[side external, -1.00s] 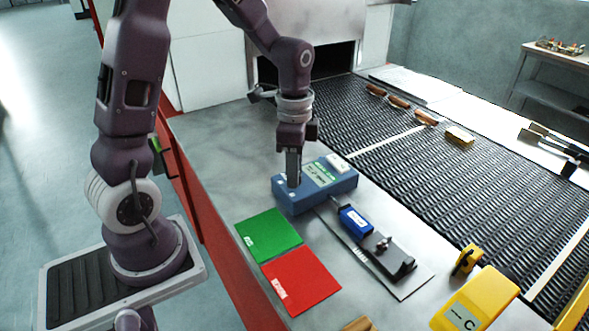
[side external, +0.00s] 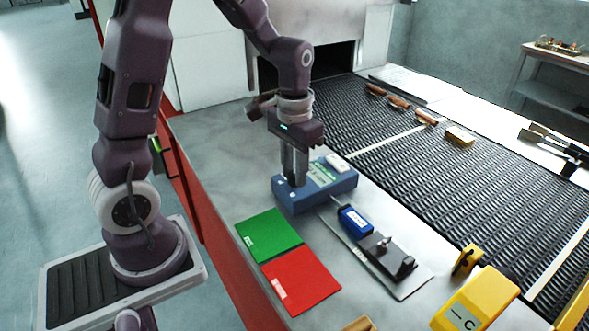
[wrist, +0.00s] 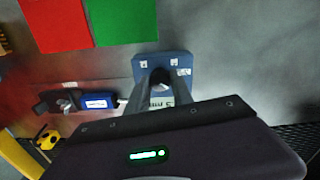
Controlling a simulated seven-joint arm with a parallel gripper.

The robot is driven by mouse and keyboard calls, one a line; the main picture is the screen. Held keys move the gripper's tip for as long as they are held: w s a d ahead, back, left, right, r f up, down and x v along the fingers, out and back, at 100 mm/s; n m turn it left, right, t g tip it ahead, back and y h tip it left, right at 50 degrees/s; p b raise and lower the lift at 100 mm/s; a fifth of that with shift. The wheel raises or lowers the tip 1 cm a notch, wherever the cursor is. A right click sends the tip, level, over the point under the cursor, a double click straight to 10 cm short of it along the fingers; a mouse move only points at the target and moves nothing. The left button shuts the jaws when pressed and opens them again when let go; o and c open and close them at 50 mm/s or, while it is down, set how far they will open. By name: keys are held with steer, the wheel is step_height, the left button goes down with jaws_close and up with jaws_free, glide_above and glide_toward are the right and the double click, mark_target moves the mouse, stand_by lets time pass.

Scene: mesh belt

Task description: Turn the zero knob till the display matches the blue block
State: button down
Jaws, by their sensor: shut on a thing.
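A blue instrument box (side external: 340,184) stands on the metal bench by the mesh belt. Its green-lit display is partly covered by my gripper in the side view, and its reading is too small to make out. My gripper (side external: 294,184) points down at the box's near-left end and is shut on the zero knob, which the fingers hide. In the wrist view the fingers (wrist: 160,78) come together over the box (wrist: 178,62). A blue block (side external: 354,221) with a white label lies beside the box; it also shows in the wrist view (wrist: 97,102). Its label is unreadable here.
A green pad (side external: 268,233) and a red pad (side external: 301,281) lie front left. A dark fixture (side external: 388,257) sits on a plate beside the blue block. A yellow device (side external: 476,303) and a small yellow item (side external: 467,259) stand right. The mesh belt (side external: 440,180) runs behind.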

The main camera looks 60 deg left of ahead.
steer(key=n, duration=0.4)
steer(key=shift+n, duration=0.4)
stand_by(0.4)
steer(key=c, duration=1.1)
jaws_free()
step_height(320, 180, up, 7)
steer(key=shift+r, duration=0.1)
